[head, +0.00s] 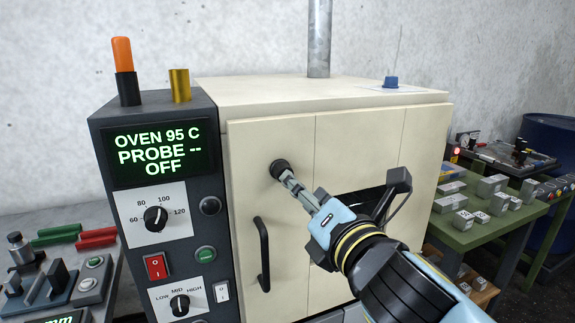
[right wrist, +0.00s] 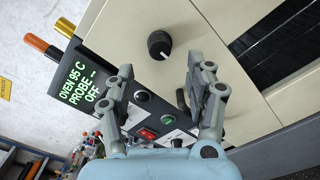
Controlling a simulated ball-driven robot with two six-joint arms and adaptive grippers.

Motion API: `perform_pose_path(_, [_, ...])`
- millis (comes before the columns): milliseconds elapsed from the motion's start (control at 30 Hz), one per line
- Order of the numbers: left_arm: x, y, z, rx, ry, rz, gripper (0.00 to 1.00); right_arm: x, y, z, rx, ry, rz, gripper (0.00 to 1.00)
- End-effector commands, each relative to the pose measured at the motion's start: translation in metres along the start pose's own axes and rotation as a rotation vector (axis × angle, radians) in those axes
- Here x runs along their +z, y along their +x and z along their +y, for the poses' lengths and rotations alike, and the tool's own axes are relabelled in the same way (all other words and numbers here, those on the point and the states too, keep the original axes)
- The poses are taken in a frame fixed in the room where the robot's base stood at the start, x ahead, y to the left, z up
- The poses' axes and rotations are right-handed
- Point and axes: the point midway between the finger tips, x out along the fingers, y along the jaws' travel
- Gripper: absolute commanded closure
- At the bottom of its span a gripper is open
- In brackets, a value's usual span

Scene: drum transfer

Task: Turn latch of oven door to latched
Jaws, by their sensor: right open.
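The cream oven (head: 270,215) has a closed-looking door with a round black latch knob (head: 280,169) near its upper left. In the right wrist view the knob (right wrist: 159,45) shows a short white mark on its face. My right gripper (head: 290,181) reaches in from the lower right, its fingertips at the knob in the head view. In the right wrist view the gripper (right wrist: 160,68) is open, with one finger on either side of the line to the knob and nothing held. Whether the fingers touch the knob I cannot tell. My left gripper is not in view.
A black vertical door handle (head: 262,254) is below the knob. A dark control panel (head: 152,205) with dials, switches and a display reading "OVEN 95 C PROBE -- OFF" stands left of the door. A green table (head: 470,236) with metal blocks is at right.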

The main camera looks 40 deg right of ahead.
Motion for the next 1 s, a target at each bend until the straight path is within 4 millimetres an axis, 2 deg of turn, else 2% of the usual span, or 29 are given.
perform_pose_path(100, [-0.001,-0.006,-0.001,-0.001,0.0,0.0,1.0,0.002,0.027,0.002,0.003,0.001,-0.001,0.45])
perform_pose_path(333, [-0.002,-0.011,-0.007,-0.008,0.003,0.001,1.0,0.0,0.063,0.001,0.001,0.001,0.001,0.45])
perform_pose_path(500, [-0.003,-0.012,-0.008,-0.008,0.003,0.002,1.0,0.0,0.074,0.0,0.0,0.003,0.002,0.45])
perform_pose_path(767, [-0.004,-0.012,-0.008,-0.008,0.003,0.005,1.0,-0.001,0.075,0.0,0.0,0.004,0.002,0.45])
perform_pose_path(1000, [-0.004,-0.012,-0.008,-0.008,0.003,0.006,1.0,-0.001,0.074,0.0,0.0,0.004,0.002,0.77])
